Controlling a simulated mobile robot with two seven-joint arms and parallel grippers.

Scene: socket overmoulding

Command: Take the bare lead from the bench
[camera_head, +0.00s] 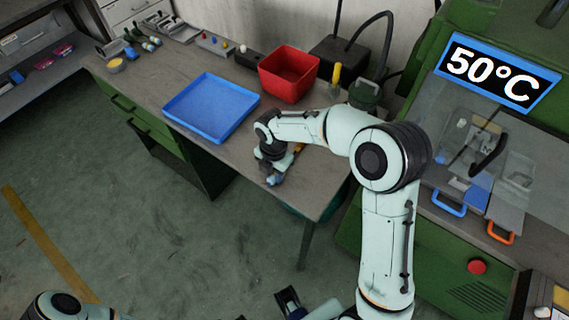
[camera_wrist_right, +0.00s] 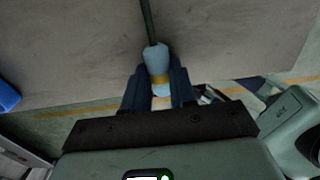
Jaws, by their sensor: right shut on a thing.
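The lead shows in the right wrist view as a pale blue end piece (camera_wrist_right: 157,60) with a yellow band and a dark cable (camera_wrist_right: 148,22) running up from it. My right gripper (camera_wrist_right: 160,88) is shut on this end piece, with one dark blue finger on each side. In the head view my right gripper (camera_head: 275,178) is low at the front edge of the bench (camera_head: 235,155), and the lead is mostly hidden there. Dark blue parts at the bottom of the head view look like my left gripper (camera_head: 290,300). Its jaws are not clear.
An empty blue tray (camera_head: 211,107) lies on the bench left of my right gripper. A red bin (camera_head: 288,74) stands behind it. A green machine with a 50°C display (camera_head: 498,76) is at the right. Small tools lie at the bench's far left end.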

